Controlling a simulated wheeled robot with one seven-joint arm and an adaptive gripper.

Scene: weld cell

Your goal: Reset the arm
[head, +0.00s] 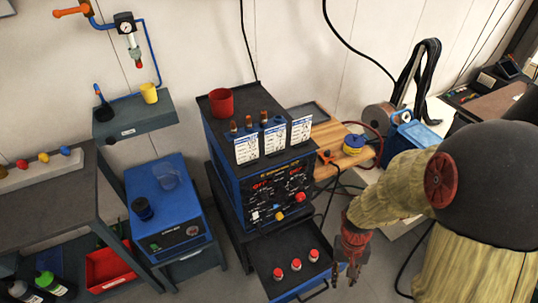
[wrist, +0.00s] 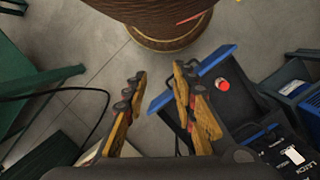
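My arm (head: 395,190), with a pale yellow sleeve and a dark round joint, reaches in from the right in the head view. My gripper (head: 348,268) hangs low, just right of an open drawer or tray (head: 268,262) below the welding machine. In the wrist view, the two yellow-and-black fingers (wrist: 160,82) stand apart. Nothing is between them except a view of the floor. The tray holds red-topped parts (head: 296,264); one red-topped part (wrist: 222,85) shows right of the fingers in the wrist view.
The blue-black welding machine (head: 262,180) carries a red cup (head: 221,103) and label cards. A blue box machine (head: 170,215) stands left. A wooden bench (head: 345,150) with a blue-yellow spool (head: 353,144) is behind my gripper. Cables run near my arm. Grey floor (head: 365,285) is clear below.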

